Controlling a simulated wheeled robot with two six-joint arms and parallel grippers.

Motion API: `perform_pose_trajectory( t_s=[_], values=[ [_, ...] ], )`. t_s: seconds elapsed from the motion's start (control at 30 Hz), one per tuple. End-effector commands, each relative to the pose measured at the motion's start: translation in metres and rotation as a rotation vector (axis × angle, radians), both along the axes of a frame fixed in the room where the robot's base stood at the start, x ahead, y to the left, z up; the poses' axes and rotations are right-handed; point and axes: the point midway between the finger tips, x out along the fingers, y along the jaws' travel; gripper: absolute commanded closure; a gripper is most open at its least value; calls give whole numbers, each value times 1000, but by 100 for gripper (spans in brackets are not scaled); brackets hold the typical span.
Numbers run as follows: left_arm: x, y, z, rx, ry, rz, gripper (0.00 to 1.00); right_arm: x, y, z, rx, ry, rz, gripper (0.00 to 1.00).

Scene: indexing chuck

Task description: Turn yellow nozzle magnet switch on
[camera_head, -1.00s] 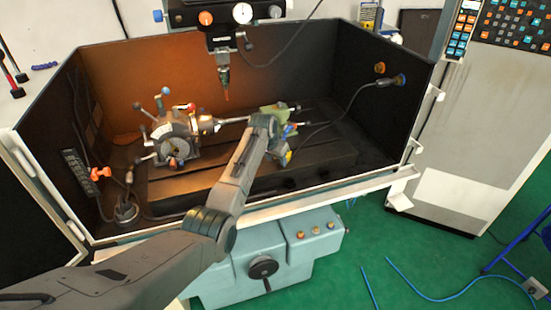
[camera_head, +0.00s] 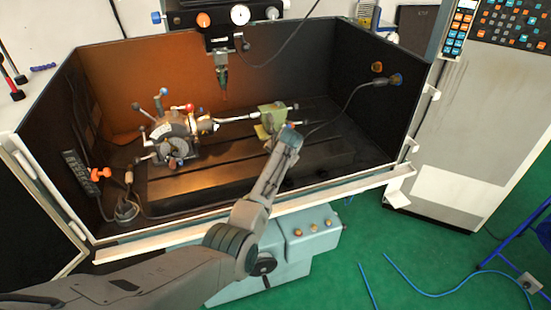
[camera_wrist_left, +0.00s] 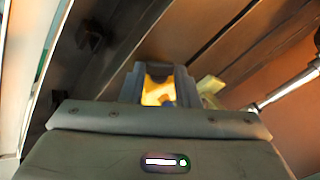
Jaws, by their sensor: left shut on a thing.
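The yellow nozzle piece (camera_wrist_left: 157,92) shows between the two fingers of my left gripper (camera_wrist_left: 155,84) in the left wrist view, with a small blue part at its lower edge. My left gripper is shut on it. In the head view my left gripper (camera_head: 287,133) is over the machine bed, just right of the pale green block, and my wrist hides the yellow piece there. Whether a switch on it is on or off cannot be seen. My right gripper is in neither view.
The indexing chuck (camera_head: 173,138) with its several ball-ended levers stands left on the slotted bed (camera_head: 205,178). The pale green block (camera_head: 270,115) is behind my gripper. A spindle (camera_head: 221,65) hangs above. A black cable (camera_head: 350,108) runs to the right wall.

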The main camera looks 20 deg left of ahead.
Motion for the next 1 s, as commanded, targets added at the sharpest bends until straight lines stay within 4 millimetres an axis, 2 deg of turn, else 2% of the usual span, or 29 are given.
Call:
perform_pose_trajectory(
  t_s=[0.37,0.4,0.5,1.0],
  values=[
    [0,-1,0,25,-7,-1,94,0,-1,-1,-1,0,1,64],
    [0,-1,0,25,-8,0,69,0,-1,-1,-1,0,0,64],
    [0,-1,0,25,-7,0,50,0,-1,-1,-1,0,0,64],
    [0,1,1,-6,2,1,49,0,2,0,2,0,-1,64]
  ],
)
